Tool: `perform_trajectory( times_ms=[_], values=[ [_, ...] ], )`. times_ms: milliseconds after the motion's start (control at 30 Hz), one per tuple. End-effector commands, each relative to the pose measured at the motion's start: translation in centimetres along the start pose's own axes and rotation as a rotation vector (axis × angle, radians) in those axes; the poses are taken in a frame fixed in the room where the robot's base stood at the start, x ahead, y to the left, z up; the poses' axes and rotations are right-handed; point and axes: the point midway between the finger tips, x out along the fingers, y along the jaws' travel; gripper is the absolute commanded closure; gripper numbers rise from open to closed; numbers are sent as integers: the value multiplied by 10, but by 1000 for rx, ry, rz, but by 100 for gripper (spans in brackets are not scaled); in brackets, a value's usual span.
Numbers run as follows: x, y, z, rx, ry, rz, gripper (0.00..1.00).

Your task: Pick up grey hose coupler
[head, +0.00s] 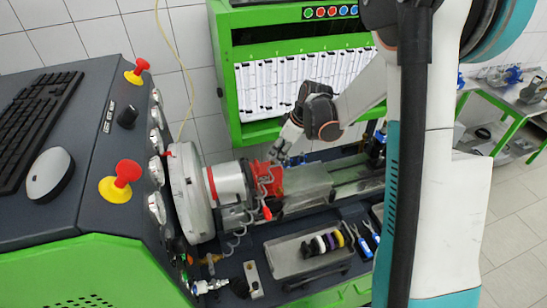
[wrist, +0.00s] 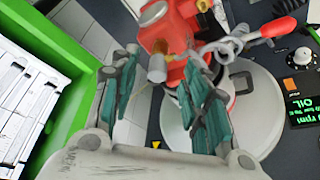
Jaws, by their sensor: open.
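My gripper (head: 281,153) is open and points down at the red pump (head: 267,178) clamped on the bench. In the wrist view, the teal-padded fingers of my gripper (wrist: 160,78) stand apart, with nothing held. The red pump (wrist: 183,28) is beyond them, with a short beige-grey cylindrical fitting (wrist: 157,68) showing between the fingers. I cannot tell which fitting is the grey hose coupler. Contact is unclear.
A green cabinet (head: 228,72) with white labelled panels stands behind my gripper. A round grey flange (head: 188,190) and the dark control console (head: 85,120) are at left. A tray (head: 293,263) with coloured rings and blue-handled tools (head: 370,232) lie in front.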

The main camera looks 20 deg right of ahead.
Motion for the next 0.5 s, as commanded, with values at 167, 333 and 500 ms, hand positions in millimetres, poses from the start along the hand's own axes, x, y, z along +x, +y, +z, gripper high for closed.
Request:
perform_trajectory(
  times_ms=[167,333,500],
  values=[
    [16,1,-6,-1,0,-1,57],
    [36,2,-10,-1,-1,0,57],
    [49,1,-10,0,-1,0,57]
  ],
)
